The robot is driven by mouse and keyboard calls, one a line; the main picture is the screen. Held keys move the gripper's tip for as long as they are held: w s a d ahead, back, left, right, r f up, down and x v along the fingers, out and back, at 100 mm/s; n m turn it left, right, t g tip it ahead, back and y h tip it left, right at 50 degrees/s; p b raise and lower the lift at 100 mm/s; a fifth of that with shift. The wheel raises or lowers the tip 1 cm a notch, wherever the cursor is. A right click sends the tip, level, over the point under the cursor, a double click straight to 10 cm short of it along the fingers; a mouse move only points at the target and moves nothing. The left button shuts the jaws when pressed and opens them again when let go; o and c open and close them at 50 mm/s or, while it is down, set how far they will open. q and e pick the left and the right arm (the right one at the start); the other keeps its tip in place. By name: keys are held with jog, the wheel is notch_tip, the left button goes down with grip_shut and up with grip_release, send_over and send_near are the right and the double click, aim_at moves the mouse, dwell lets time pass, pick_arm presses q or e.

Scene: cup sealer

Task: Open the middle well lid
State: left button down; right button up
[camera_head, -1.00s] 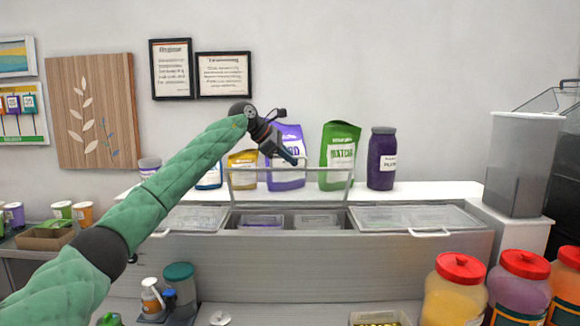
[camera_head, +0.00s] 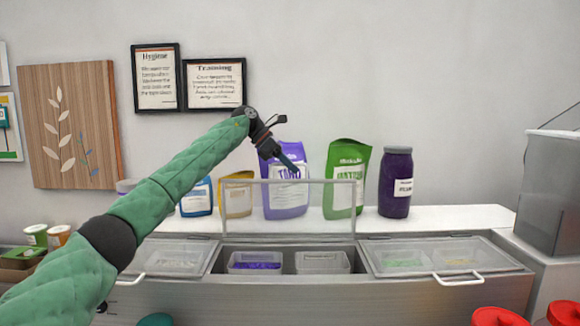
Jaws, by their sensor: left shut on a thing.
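The middle well lid (camera_head: 289,181) is a clear panel with a pale frame, standing raised and roughly upright at the back of its well. Below it the open middle well holds a tub of purple contents (camera_head: 255,262) and a second pale tub (camera_head: 322,262). My left gripper (camera_head: 291,167) reaches in from the left and is shut at the lid's top edge, near its middle. The exact grip on the handle is too small to see clearly. My right gripper is not in view.
The left well lid (camera_head: 178,258) and right well lid (camera_head: 440,256) lie closed on either side. Behind the raised lid stand a purple taro bag (camera_head: 285,200), a green matcha bag (camera_head: 344,200) and a dark purple jar (camera_head: 396,185). A grey bin (camera_head: 553,180) stands right.

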pick_arm(q)
jog(key=shift+w, duration=0.1)
dwell(0.3)
jog(key=c, duration=1.5)
grip_release()
